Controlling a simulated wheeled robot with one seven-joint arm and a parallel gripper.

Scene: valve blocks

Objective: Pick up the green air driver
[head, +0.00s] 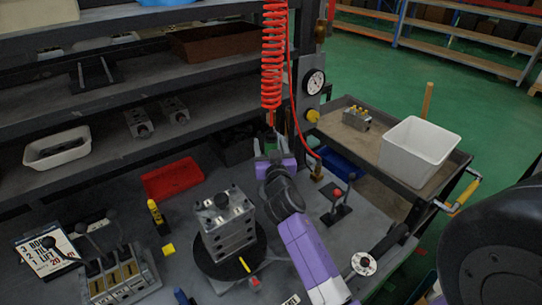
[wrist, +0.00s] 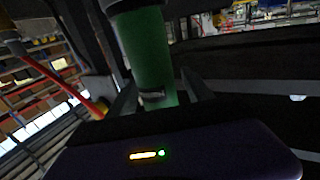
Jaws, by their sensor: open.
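The green air driver (wrist: 150,60) shows in the wrist view as an upright green cylinder with a dark top. In the head view it hangs below the red coiled hose (head: 272,60), and only a sliver of green shows above my gripper (head: 274,150). In the wrist view the fingers of my gripper (wrist: 160,90) stand apart, one on each side of the driver. My gripper is open around its lower part. Whether either finger touches it I cannot tell.
A stacked metal valve block (head: 225,228) stands on a dark round plate. A red tray (head: 172,178) lies left of my gripper. A gauge (head: 314,82) on a post and a thin red hose are close on the right. A white bin (head: 418,150) stands on a cart.

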